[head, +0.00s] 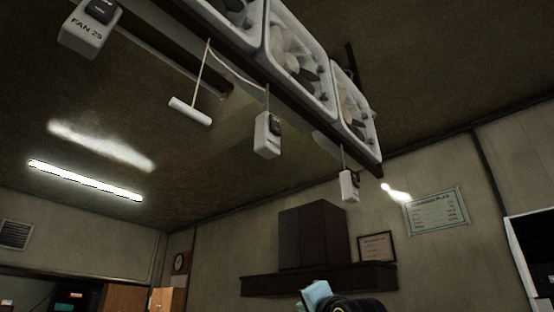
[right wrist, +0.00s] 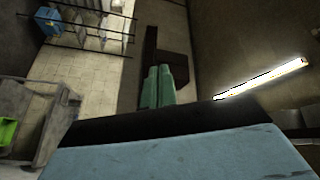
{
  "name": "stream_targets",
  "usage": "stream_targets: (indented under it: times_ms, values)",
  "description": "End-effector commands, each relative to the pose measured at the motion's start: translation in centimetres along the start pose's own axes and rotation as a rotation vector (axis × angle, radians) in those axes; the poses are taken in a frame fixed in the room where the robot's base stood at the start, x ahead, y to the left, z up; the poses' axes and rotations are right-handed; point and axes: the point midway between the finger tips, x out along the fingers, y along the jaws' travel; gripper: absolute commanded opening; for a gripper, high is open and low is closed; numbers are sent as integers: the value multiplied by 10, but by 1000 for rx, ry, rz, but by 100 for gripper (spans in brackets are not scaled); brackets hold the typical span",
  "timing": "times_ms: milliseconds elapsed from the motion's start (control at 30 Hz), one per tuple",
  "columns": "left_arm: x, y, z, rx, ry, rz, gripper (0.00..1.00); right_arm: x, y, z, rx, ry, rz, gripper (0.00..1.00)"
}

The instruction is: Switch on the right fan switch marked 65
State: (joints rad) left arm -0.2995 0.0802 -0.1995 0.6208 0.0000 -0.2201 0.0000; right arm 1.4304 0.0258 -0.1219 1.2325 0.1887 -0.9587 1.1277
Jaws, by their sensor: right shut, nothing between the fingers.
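Three white switch boxes hang under the row of fans in the head view. The right one (head: 349,187) hangs at the far right end; its marking is too small to read. The middle one (head: 267,137) has a dark rocker, and its label is not legible. The left one (head: 84,38) reads FAN 25. My right gripper (head: 317,294) is at the bottom edge of the head view, below and apart from the right switch box. In the right wrist view its teal fingers (right wrist: 158,87) are together with nothing between them. My left gripper is out of view.
White-framed fans (head: 299,62) are mounted on a dark rail overhead. A white pull handle (head: 190,111) hangs on a cord left of the middle switch. A dark wall cabinet (head: 314,236) and shelf stand behind. The air around the right switch looks clear.

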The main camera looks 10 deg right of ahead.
Motion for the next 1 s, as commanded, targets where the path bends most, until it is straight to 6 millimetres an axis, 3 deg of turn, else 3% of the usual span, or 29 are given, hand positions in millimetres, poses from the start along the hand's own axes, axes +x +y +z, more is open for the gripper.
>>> stream_targets:
  times_ms: [33,200,400,500,600,733,1000]
  values:
    - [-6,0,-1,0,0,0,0,-12,-40,-16,20,15,-47,0]
    - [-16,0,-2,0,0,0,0,-60,-144,-52,94,42,-175,0]
    - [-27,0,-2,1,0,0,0,-134,-254,-88,173,60,-327,0]
    - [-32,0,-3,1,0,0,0,-171,-296,-99,206,61,-392,0]
    - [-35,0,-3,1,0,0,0,-201,-327,-107,229,61,-443,0]
    - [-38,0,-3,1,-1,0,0,-225,-348,-112,248,59,-481,0]
    - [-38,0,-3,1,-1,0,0,-234,-355,-113,256,57,-494,0]
